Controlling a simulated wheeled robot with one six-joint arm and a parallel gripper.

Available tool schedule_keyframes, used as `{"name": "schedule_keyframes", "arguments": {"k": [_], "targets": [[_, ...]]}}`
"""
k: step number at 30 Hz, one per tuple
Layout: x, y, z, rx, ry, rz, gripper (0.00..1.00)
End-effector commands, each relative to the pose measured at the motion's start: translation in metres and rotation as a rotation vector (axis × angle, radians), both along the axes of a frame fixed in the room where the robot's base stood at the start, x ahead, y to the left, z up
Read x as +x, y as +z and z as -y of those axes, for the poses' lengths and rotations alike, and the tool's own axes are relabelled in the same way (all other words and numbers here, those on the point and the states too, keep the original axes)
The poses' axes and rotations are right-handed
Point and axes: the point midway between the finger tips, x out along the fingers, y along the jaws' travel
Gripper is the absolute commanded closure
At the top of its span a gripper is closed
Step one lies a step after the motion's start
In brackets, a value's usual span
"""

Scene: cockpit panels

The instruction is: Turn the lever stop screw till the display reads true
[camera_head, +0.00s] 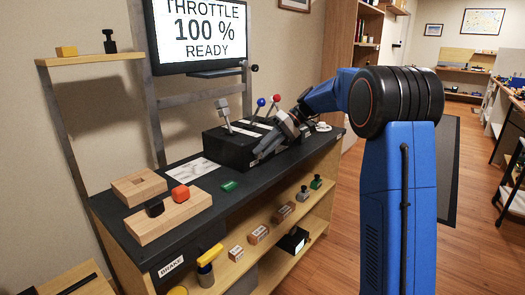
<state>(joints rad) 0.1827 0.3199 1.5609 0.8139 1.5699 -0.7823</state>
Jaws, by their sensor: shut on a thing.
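The display (201,34) at the back reads "THROTTLE 100 % READY". A black lever box (228,150) stands on the dark bench top. A grey-handled lever (223,110), a blue-knobbed lever (261,103) and a red-knobbed lever (276,98) rise from it. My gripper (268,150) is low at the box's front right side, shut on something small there. The stop screw itself cannot be made out; my gripper and wrist hide that spot.
Wooden blocks (150,225) with a red and a black knob stand at the bench's left front. A green piece (229,186) and a white sheet (194,170) lie on the bench. Several small blocks sit on the lower shelf (270,245). Floor at right is open.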

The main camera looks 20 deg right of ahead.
Motion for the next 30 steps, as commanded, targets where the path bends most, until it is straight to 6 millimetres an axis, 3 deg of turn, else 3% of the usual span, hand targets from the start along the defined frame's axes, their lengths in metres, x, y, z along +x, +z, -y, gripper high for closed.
{"name": "schedule_keyframes", "arguments": {"k": [24,25,27,30], "targets": [[0.0006,-0.003,0.0019,0.1,0.001,-0.075,1.0],[0.0006,-0.003,0.0019,0.1,0.001,-0.075,0.75],[0.0006,-0.0031,0.002,0.1,0.001,-0.075,0.58],[0.0007,-0.0029,0.0018,0.1,0.001,-0.075,0.58]]}}
